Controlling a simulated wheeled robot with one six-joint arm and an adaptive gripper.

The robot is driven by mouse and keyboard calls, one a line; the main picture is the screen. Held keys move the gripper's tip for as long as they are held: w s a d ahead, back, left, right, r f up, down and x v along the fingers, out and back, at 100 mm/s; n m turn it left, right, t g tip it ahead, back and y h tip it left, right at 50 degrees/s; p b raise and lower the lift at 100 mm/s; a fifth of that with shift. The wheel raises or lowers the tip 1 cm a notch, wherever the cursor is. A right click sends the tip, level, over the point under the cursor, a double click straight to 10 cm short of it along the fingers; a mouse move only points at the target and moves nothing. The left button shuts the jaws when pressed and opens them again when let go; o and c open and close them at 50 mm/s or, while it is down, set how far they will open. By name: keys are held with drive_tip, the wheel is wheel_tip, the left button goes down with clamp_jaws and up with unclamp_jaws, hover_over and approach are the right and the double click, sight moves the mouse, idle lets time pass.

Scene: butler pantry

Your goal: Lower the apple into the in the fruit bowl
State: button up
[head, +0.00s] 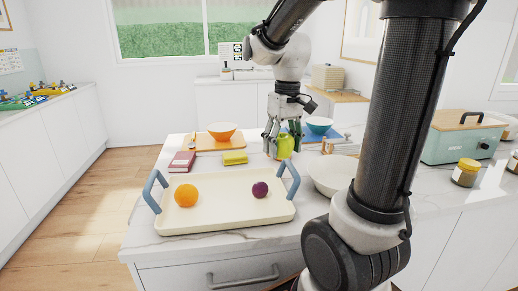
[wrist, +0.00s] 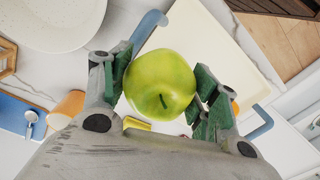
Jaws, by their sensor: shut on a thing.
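A green apple (head: 285,146) is held in my gripper (head: 279,143), above the counter behind the tray's right handle. In the wrist view the apple (wrist: 160,82) sits between the two green-padded fingers of my gripper (wrist: 160,90), stem side showing. A wide white bowl (head: 325,182), which looks like the fruit bowl, stands right of the tray, partly hidden by my arm. It shows at the top left of the wrist view (wrist: 62,25) and looks empty where visible. The apple is apart from the bowl.
A cream tray (head: 225,218) with raised blue handles holds an orange (head: 186,195) and a plum (head: 260,189). A teal cooker (head: 463,139) stands right.

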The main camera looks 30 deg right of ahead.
drive_tip(key=s+d+f, duration=0.2)
drive_tip(key=s+d, duration=0.2)
drive_tip(key=d, duration=0.5)
drive_tip(key=s+d+f, duration=0.1)
drive_tip(key=s+d, duration=0.3)
drive_tip(key=d, duration=0.6)
drive_tip(key=shift+s+d+f, duration=0.2)
drive_tip(key=shift+s+f, duration=0.05)
drive_tip(key=shift+f, duration=0.1)
drive_tip(key=shift+f, duration=2.6)
drive_tip(key=shift+f, duration=0.1)
drive_tip(key=o, duration=1.2)
drive_tip(key=shift+c, duration=0.2)
